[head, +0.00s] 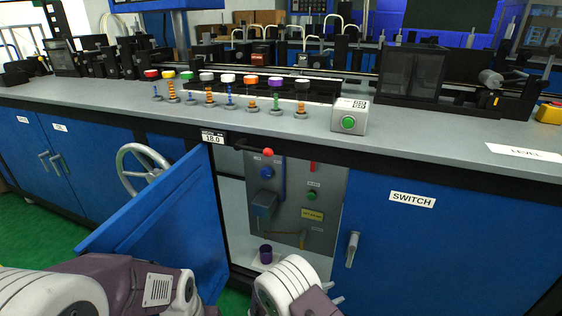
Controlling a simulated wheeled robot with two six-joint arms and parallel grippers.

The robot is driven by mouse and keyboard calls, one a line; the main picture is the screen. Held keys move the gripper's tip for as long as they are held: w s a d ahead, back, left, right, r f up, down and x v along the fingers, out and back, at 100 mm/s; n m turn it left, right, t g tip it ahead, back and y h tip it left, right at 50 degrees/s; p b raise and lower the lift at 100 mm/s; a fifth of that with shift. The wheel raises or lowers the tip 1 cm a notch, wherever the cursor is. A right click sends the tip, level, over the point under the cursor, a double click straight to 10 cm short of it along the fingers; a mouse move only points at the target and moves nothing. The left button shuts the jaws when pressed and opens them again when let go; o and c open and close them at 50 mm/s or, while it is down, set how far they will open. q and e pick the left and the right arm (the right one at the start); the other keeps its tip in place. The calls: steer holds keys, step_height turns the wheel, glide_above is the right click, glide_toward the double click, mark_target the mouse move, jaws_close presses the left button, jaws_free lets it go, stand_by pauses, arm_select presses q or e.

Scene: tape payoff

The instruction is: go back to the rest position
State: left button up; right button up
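My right gripper (335,293) shows only in part at the bottom of the head view, beside my white and purple arm links. It is low in front of the cabinet, just right of the open compartment, and I cannot tell whether it is open or shut. I see nothing held in it. My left arm comes in along the lower left edge, in front of the open blue door. Its gripper is not in view.
The blue cabinet door (160,215) stands open on the left of a control panel (311,205). A purple cup-like piece (265,254) is inside. The closed SWITCH door (455,245) is to the right. Knobs and a green-button box (349,116) stand on the grey counter (425,132).

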steer(key=s+d+r+m+g+y+p, duration=0.2)
steer(key=s+r+m+g+y+p, duration=0.15)
steer(key=s+r+m+g, duration=0.35)
steer(key=s+d+r+m+g+y+p, duration=0.25)
steer(key=s+r+m+y, duration=0.25)
steer(key=s+m, duration=0.35)
step_height(320, 180, up, 44)
steer(key=s+a+m+t+y+p, duration=0.1)
steer(key=m+p, duration=0.5)
steer(key=p, duration=3.3)
steer(key=shift+s+a+m+t+y+p, duration=0.35)
steer(key=shift+a+t+y, duration=0.15)
steer(key=shift+t+y, duration=0.75)
